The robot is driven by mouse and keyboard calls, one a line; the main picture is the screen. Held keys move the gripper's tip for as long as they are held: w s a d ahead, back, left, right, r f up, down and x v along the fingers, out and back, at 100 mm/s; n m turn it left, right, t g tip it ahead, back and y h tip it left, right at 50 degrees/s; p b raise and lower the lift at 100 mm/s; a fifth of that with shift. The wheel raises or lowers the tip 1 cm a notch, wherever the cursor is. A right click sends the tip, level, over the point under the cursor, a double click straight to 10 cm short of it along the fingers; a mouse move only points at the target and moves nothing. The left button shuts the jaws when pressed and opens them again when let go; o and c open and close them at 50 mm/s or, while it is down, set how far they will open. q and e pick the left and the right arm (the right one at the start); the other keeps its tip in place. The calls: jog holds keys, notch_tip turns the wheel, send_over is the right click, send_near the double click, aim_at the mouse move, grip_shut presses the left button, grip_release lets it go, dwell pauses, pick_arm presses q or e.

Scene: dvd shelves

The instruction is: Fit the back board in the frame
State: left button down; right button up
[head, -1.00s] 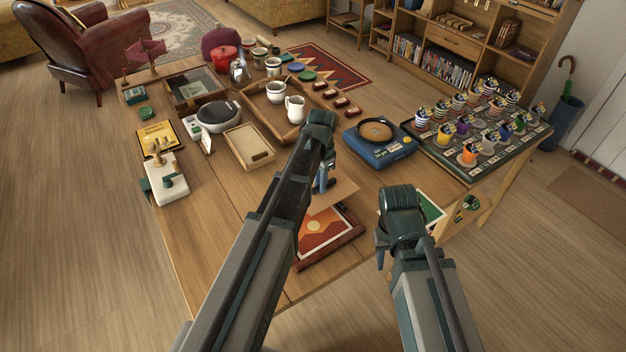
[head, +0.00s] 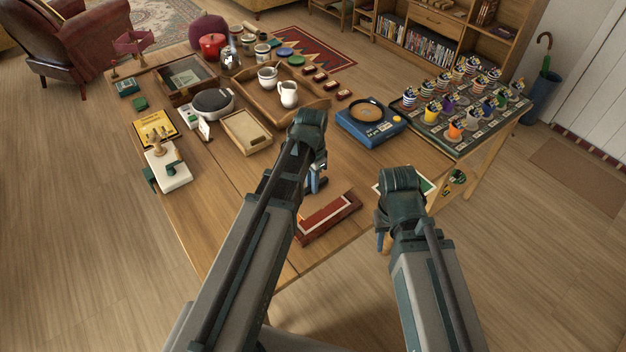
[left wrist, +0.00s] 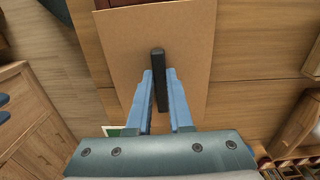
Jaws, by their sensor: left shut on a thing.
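The back board (left wrist: 188,45) is a tan panel with a black grip strip (left wrist: 159,80) standing on it. My left gripper (left wrist: 159,92), also in the head view (head: 318,182), is shut on that strip, over the table. The dark red frame (head: 328,220) lies near the table's front edge; a bit of it shows past the board in the left wrist view (left wrist: 88,35). In the head view the board is hard to tell from the wooden table, and most of the frame's inside is hidden. My right gripper (head: 384,242) is right of the frame; its fingers are mostly hidden.
A blue turntable (head: 370,125) and a rack of colourful cups (head: 460,115) stand at the right. A wooden tray (head: 247,132) lies left of my left gripper. The table's left front is clear.

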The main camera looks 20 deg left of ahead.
aim_at(312, 196)
pick_arm(q)
jog(key=shift+s, duration=0.1)
notch_tip(312, 196, down, 6)
jog(key=b, duration=0.5)
jog(key=shift+r+b, duration=0.1)
jog(key=shift+b, duration=0.3)
jog(key=shift+f+b, duration=0.95)
jog(key=shift+b, duration=0.05)
dwell(1.0)
jog(key=c, duration=0.7)
grip_release()
jog(key=shift+c, duration=0.2)
jog(key=shift+r, duration=0.15)
notch_tip(312, 196, up, 14)
jog(key=p, duration=1.4)
jog(key=shift+f, duration=0.2)
